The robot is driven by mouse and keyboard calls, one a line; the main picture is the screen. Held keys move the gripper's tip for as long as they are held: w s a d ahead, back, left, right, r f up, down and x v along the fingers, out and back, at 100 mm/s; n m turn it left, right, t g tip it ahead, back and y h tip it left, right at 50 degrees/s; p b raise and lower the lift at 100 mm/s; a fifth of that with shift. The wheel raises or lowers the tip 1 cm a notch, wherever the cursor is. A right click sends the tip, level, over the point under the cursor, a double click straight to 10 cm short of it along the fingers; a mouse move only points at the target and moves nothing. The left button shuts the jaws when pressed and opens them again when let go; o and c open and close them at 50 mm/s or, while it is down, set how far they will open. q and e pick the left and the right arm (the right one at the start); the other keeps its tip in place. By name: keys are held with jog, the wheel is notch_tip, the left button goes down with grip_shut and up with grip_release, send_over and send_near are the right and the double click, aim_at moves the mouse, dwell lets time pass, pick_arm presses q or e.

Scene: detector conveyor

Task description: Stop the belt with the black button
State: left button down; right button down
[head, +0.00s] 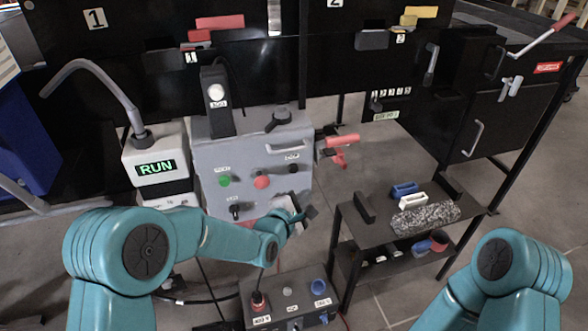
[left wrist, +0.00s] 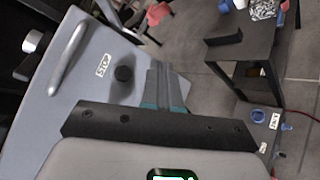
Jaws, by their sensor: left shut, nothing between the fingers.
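The grey control box (head: 205,150) stands in the middle of the head view. The small black button (head: 293,168) is on its front face, right of a red button (head: 261,181) and a green button (head: 224,181). In the left wrist view a round black button (left wrist: 124,73) shows beside a white label. My left gripper (head: 309,212) is shut and empty, in front of the lower right of the box, below the black button. Its closed fingers (left wrist: 162,88) lie right of the button in the wrist view; contact is not evident. My right gripper is out of view.
A display (head: 156,167) left of the box reads RUN. A red-handled fitting (head: 342,141) juts out right of the box. A button box (head: 290,292) sits below my left gripper.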

aim_at(293, 169)
pick_arm(q)
jog(key=w+a, duration=0.2)
jog(key=w, duration=0.4)
jog(key=shift+w, duration=0.15)
dwell(0.4)
jog(key=shift+a, duration=0.1)
dwell(1.4)
jog(key=shift+w+a+b, duration=0.1)
jog(key=shift+w+b, duration=0.3)
jog(key=shift+b, duration=0.1)
